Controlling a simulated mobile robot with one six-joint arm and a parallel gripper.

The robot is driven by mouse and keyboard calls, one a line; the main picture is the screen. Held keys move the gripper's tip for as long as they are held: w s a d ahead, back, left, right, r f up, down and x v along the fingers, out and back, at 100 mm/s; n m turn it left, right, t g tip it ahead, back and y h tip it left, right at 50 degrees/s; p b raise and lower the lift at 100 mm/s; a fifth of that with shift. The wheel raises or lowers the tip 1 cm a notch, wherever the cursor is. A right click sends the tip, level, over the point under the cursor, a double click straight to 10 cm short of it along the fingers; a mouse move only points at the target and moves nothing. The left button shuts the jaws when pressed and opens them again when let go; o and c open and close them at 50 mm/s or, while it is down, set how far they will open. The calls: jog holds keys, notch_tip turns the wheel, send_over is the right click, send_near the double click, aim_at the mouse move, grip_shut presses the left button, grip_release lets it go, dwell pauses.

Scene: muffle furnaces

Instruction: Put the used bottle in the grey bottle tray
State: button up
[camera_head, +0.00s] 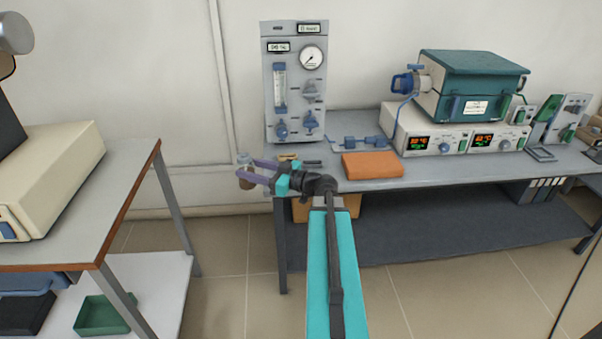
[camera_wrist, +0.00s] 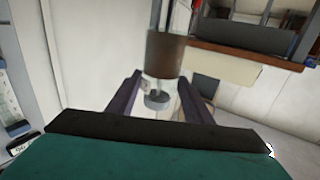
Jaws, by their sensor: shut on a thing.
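My gripper (camera_head: 251,171) is shut on a small bottle (camera_head: 245,181) with brown contents or a brown band. It holds the bottle in the gap between the two benches, clear of both. In the wrist view the bottle (camera_wrist: 165,55) shows between the two dark fingers of my gripper (camera_wrist: 160,92), with a brown part, a clear part and a grey end. I cannot make out a grey bottle tray in either view.
A bench (camera_head: 440,181) on the right bears a gas panel (camera_head: 296,115), an orange block (camera_head: 372,165) and a teal furnace (camera_head: 465,85). The left bench (camera_head: 110,165) holds a cream device (camera_head: 50,175). A green bin (camera_head: 100,315) stands on its lower shelf.

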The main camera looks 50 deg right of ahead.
jog(key=s+d+m+h+b, duration=0.1)
jog(key=s+d+h, duration=0.1)
jog(key=s+d, duration=0.2)
jog(key=s+d+f+m+t+h+b, duration=0.1)
jog(key=s+d+m+h+b, duration=0.1)
jog(key=d, duration=0.8)
jog(key=s+d+m+h+b, duration=0.1)
jog(key=s+d+h+b, duration=0.1)
jog(key=s+d, duration=0.5)
jog(key=shift+d+f+m+h, duration=0.2)
jog(key=shift+d+m+h, duration=0.2)
jog(key=shift+d+h, duration=0.25)
jog(key=shift+a, duration=0.1)
jog(key=w+d+f, duration=0.1)
jog(key=w, duration=1.5)
jog(key=shift+f+b, duration=0.25)
jog(key=shift+b, duration=0.1)
jog(key=shift+f, duration=1.75)
jog(key=shift+f, duration=0.1)
jog(key=o, duration=1.4)
